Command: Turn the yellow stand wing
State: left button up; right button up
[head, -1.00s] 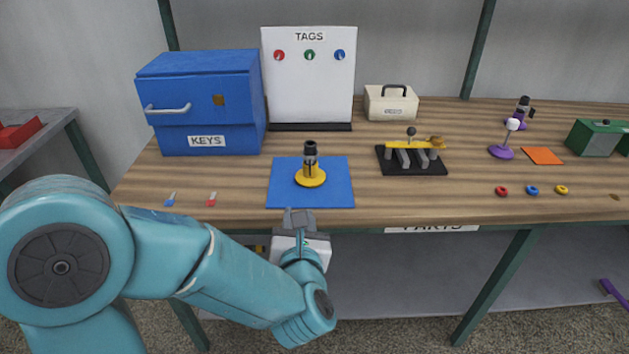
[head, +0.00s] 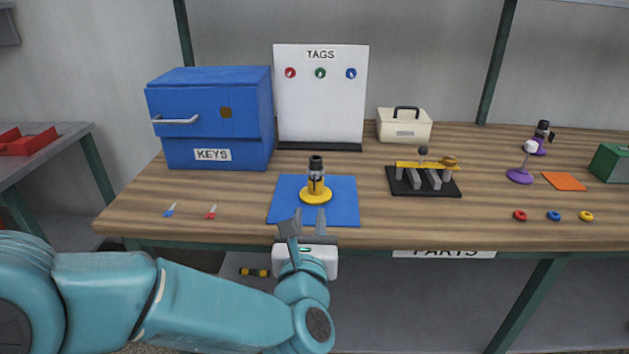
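The yellow stand (head: 315,196) is upright on a blue mat (head: 345,205) near the front of the bench. My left gripper (head: 307,222) is at the front edge of the mat, just in front of the stand. Its two fingers are apart with nothing between them, pointing toward the stand without visibly touching it. My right gripper is not in view.
A blue KEYS cabinet (head: 210,120) and a white TAGS board (head: 320,110) stand behind. A black rack with a yellow bar (head: 424,180) is to the right of the mat. Blue and red keys (head: 211,212) lie at left. Small coloured rings (head: 553,216) lie at right.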

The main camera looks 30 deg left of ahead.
pick_arm(q)
jog(key=x, duration=1.2)
jog(key=shift+w+a+p, duration=0.1)
jog(key=shift+p, duration=0.3)
grip_shut()
